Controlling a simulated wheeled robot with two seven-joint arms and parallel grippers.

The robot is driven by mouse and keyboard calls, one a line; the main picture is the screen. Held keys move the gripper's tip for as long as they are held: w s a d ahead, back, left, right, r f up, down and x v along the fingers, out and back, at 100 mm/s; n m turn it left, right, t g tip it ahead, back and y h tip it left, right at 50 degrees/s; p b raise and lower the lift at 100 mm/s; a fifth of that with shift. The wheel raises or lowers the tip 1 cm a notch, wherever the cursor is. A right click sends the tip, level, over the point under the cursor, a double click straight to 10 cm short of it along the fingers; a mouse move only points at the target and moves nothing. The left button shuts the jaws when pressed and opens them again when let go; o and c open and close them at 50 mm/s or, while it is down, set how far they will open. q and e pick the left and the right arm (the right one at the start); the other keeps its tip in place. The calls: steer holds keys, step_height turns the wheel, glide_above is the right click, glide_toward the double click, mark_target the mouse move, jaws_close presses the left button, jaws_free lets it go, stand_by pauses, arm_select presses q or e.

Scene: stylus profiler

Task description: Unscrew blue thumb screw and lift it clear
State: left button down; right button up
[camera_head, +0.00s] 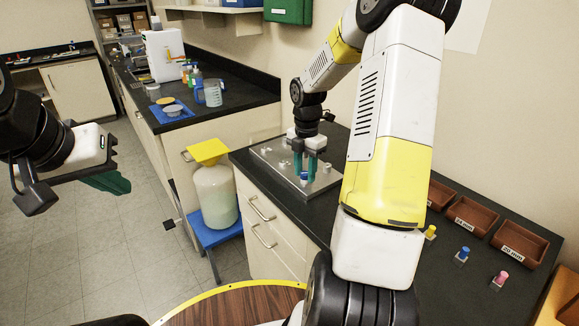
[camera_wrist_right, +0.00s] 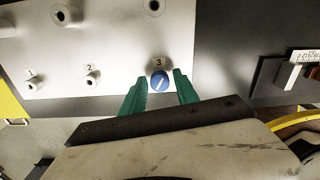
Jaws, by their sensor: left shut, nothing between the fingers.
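The blue thumb screw (camera_wrist_right: 159,81) sits at the spot marked 3 on the grey metal plate (camera_wrist_right: 110,35), its slotted head facing the right wrist camera. In the head view the blue screw (camera_head: 304,176) shows low between the teal fingers, near the front of the plate (camera_head: 268,155). My right gripper (camera_head: 305,172) points down over the plate, open, with one finger on each side of the screw. In the right wrist view gaps show between the screw head and both fingers. My left gripper (camera_head: 108,183) is shut and empty at the left, away from the bench.
Brown trays (camera_head: 473,215) with labels stand on the dark bench at right. Small yellow (camera_head: 430,232), blue (camera_head: 462,254) and pink (camera_head: 501,278) pieces sit before them. Pale posts marked 1 (camera_wrist_right: 32,87) and 2 (camera_wrist_right: 92,80) stand on the plate. A large jug (camera_head: 216,195) stands below.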

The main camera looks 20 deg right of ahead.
steer(key=m, duration=1.4)
steer(key=shift+a+m, duration=0.1)
steer(key=shift+m, duration=0.2)
steer(key=m, duration=1.1)
steer(key=shift+c, duration=0.5)
jaws_close()
